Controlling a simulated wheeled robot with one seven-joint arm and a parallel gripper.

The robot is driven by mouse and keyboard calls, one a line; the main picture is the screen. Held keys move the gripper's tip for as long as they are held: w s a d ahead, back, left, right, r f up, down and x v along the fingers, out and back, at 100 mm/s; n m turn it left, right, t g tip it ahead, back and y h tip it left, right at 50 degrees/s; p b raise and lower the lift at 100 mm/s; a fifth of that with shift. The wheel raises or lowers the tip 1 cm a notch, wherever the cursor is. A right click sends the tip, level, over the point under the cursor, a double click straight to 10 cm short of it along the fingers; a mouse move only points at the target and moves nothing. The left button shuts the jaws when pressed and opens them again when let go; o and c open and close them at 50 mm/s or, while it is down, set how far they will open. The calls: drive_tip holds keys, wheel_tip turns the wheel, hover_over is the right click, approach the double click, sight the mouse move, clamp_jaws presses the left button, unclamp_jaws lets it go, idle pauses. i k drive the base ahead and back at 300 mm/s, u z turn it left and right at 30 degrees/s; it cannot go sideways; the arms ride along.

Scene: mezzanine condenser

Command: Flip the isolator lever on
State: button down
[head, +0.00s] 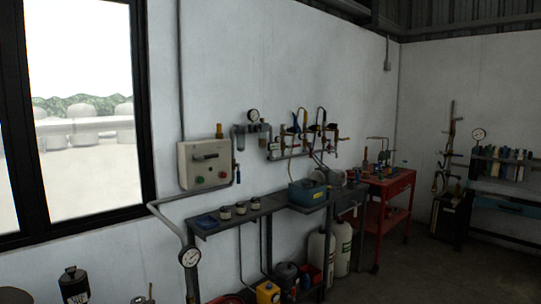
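A beige control box (186,174) is mounted on the white wall, right of the window. It carries a dark lever (206,156) on its upper front, lying roughly level, which looks like the isolator lever. A red button and a green button sit below the lever. The lever's on and off marks are too small to read. My gripper is not in view.
A narrow dark shelf (262,207) with several small jars runs below the box. A grey pipe with a gauge (190,257) stands in front at left. A red cart (402,183) stands farther right. Open floor lies at the lower right.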

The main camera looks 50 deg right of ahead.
sight(214, 156)
drive_tip(key=z, duration=0.9)
drive_tip(key=i, duration=1.35)
drive_tip(key=z, duration=2)
drive_tip(key=i, duration=2.15)
drive_tip(key=u, duration=4.25)
